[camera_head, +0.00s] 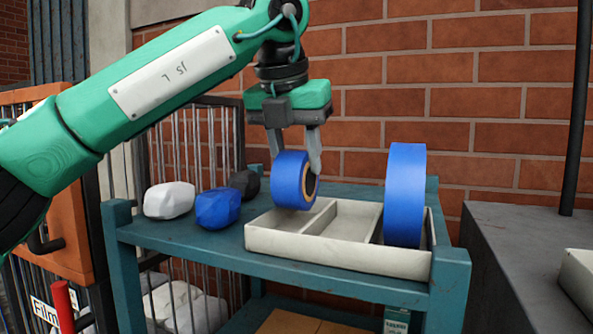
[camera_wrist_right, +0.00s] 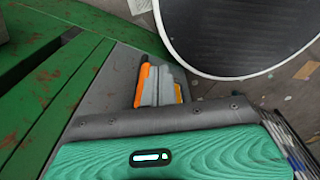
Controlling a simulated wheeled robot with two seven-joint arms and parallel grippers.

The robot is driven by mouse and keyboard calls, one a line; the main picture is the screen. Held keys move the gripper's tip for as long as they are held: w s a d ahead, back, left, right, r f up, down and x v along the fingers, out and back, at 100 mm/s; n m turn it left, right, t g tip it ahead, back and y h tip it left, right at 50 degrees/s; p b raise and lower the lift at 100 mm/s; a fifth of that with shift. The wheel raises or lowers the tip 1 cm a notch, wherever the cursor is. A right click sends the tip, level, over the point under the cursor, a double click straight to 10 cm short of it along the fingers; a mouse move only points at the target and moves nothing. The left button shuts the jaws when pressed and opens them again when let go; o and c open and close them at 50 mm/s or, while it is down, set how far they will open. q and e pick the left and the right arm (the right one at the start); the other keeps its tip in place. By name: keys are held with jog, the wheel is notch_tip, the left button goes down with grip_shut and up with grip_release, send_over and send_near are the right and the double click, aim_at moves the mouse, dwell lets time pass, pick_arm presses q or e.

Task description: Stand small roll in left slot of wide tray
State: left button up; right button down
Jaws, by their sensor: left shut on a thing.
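The small roll (camera_head: 287,181) is a blue ring with a brown core, held upright on its edge. My left gripper (camera_head: 294,154) is shut on it, with one grey finger reaching into its core side. The wide pale tray (camera_head: 340,256) stands on the teal table, split by dividers. The roll is over the back part of the left slot (camera_head: 283,222); whether its lower edge touches the tray cannot be told. My right gripper (camera_wrist_right: 158,86) shows in the right wrist view, grey with orange edges; its jaw opening is unclear.
A large blue roll (camera_head: 405,194) stands upright in the tray's right slot. White (camera_head: 169,200), blue (camera_head: 218,208) and black (camera_head: 244,183) lumps lie left of the tray on the teal table (camera_head: 180,238). A brick wall is behind. The middle slot (camera_head: 346,222) is empty.

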aim_at(296, 176)
pick_arm(q)
notch_tip(296, 176, down, 3)
jog(key=shift+s+r+p, duration=0.15)
jog(key=shift+p, duration=0.3)
pick_arm(e)
jog(key=shift+w+r, duration=0.5)
jog(key=shift+w, duration=0.05)
pick_arm(q)
jog(key=shift+f, duration=0.2)
jog(key=shift+f+b, duration=0.15)
jog(key=shift+b, duration=0.15)
jog(key=o, duration=0.8)
jog(key=shift+d, duration=0.1)
jog(key=shift+o, duration=1.2)
pick_arm(e)
jog(key=shift+f, duration=0.15)
